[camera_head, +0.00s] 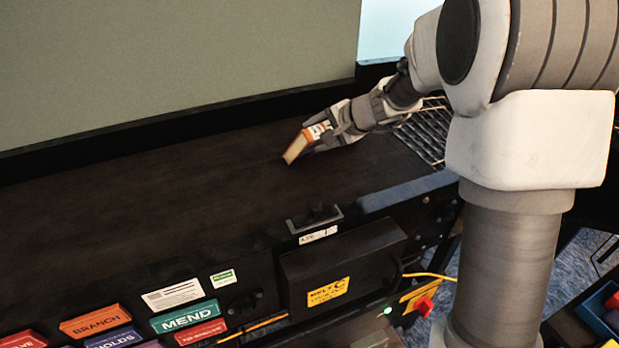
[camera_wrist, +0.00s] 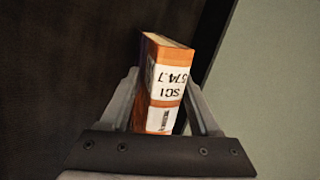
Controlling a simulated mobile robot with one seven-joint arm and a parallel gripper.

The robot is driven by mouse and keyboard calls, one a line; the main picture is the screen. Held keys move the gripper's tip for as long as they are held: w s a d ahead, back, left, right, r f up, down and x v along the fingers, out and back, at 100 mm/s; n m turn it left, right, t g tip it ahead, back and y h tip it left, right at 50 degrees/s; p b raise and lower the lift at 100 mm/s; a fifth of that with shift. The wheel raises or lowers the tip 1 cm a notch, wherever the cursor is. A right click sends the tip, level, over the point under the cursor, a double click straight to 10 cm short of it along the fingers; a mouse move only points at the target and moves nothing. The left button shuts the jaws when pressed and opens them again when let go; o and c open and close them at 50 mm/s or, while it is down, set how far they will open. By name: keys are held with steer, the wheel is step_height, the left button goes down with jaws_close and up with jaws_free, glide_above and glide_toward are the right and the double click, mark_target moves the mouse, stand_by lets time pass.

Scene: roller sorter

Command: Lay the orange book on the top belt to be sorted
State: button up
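The orange book (camera_head: 297,146) is held in my gripper (camera_head: 330,128) over the dark top belt (camera_head: 190,190), near its right end. The book is tilted, and I cannot tell whether its lower edge touches the belt. In the wrist view the book (camera_wrist: 165,85) stands between the two fingers of my gripper (camera_wrist: 162,110). The fingers press on both sides of the book. The belt (camera_wrist: 70,70) shows dark behind it.
A black rail (camera_head: 180,128) and a grey-green panel (camera_head: 170,60) bound the belt's far side. A wire rack (camera_head: 425,128) lies at its right end. A control box (camera_head: 340,270) and several coloured labels, including "MEND" (camera_head: 187,316), line the front. The belt's left and middle are clear.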

steer(key=shift+a, duration=0.1)
stand_by(0.5)
steer(key=p+v, duration=0.1)
steer(key=v, duration=0.7)
step_height(320, 180, up, 8)
steer(key=s+d+p, duration=0.1)
steer(key=p, duration=0.4)
steer(key=shift+s+d, duration=0.35)
steer(key=shift+s, duration=0.1)
